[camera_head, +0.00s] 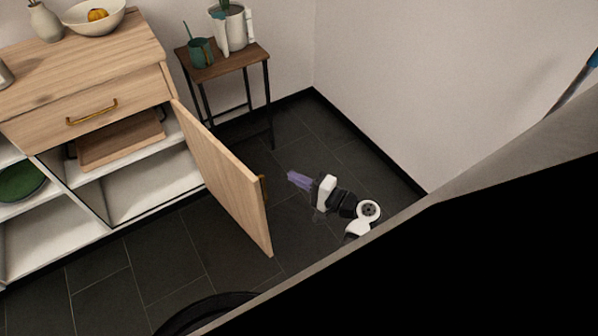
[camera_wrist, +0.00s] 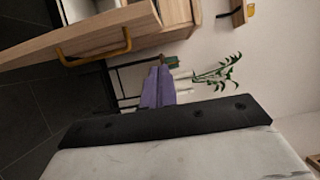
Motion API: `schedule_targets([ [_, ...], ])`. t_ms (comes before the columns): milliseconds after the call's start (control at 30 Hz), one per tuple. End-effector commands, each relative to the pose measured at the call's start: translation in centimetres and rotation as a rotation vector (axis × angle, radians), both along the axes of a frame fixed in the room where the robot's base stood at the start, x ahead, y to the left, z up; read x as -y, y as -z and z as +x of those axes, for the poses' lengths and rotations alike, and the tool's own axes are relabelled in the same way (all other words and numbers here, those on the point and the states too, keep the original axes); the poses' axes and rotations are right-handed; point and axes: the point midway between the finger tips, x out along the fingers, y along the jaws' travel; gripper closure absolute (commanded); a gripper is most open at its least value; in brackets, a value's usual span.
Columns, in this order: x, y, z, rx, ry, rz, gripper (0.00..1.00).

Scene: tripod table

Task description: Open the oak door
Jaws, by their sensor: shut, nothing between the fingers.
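The oak door (camera_head: 222,175) of the cabinet stands swung wide open in the head view, hinged near the cabinet's right end. Its brass handle (camera_head: 264,187) shows on the side facing right, partly behind the door's edge. My gripper (camera_head: 293,178) has purple fingers and is to the right of the door, a little apart from the handle. In the wrist view the door (camera_wrist: 105,27) and its handle (camera_wrist: 95,57) lie at upper left. There my gripper (camera_wrist: 160,72) is shut with nothing in it, to the right of the handle.
The cabinet's drawer (camera_head: 95,112) is closed, and its shelves show a wooden tray (camera_head: 120,142) and a green bowl (camera_head: 20,180). A small table (camera_head: 225,64) with a green cup (camera_head: 201,52) and a white planter (camera_head: 231,30) stands behind the door. A wall bounds the right side.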

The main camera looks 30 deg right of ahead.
Motion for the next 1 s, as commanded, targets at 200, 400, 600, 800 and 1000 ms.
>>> schedule_targets([
  [200,-2.3,-0.3,4.4,-0.002,-0.005,0.000,1.00],
  [400,-4.7,-0.2,5.6,-0.004,0.000,0.001,1.00],
  [600,-6.6,-0.1,5.2,-0.002,0.000,-0.001,1.00],
  [800,-6.9,0.0,5.2,-0.001,0.000,-0.003,1.00],
  [1000,-6.9,0.0,5.2,-0.001,0.000,-0.002,1.00],
])
